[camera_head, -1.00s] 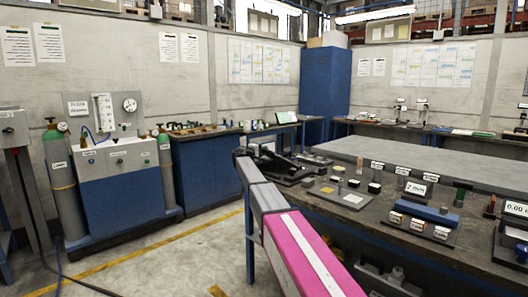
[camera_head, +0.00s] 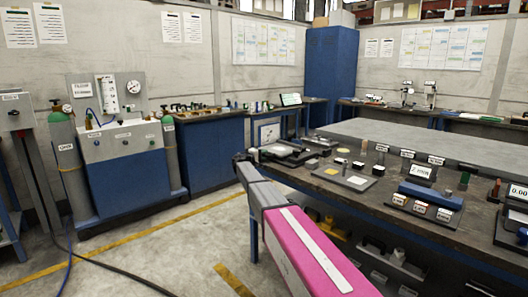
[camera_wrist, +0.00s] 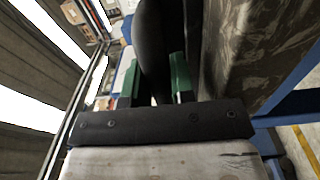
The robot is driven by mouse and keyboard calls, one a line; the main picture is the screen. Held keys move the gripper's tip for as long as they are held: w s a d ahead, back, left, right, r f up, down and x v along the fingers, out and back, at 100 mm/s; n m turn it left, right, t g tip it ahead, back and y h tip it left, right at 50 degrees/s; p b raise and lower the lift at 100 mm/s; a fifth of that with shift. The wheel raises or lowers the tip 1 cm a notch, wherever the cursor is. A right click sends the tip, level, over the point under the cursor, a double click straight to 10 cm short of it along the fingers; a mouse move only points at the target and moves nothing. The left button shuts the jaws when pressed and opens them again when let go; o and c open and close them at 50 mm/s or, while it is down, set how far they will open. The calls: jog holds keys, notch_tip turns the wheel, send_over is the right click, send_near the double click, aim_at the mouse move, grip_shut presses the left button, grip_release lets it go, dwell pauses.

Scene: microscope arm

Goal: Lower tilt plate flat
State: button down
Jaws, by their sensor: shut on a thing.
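In the wrist view my gripper (camera_wrist: 155,86) shows two green fingers on either side of a smooth black piece (camera_wrist: 154,35). The fingers are shut on it. It runs up out of the top of the picture, and I cannot tell whether it is part of the tilt plate or how far it is tilted. A low grey and black device (camera_head: 288,150) lies on the bench just beyond the arm's far end.
The dark bench (camera_head: 400,205) carries a grey pad (camera_head: 345,178), several small labelled blocks and a blue bar (camera_head: 430,194). A gas cabinet (camera_head: 122,147) with green-topped cylinders stands at the left. The floor (camera_head: 185,240) between it and my arm is mostly clear, with cables near the left.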

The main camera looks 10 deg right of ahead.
jog(key=shift+f, duration=0.3)
jog(key=c, duration=1)
grip_release()
jog(key=v, duration=1)
jog(key=shift+s+a, duration=0.2)
jog(key=shift+a, duration=0.1)
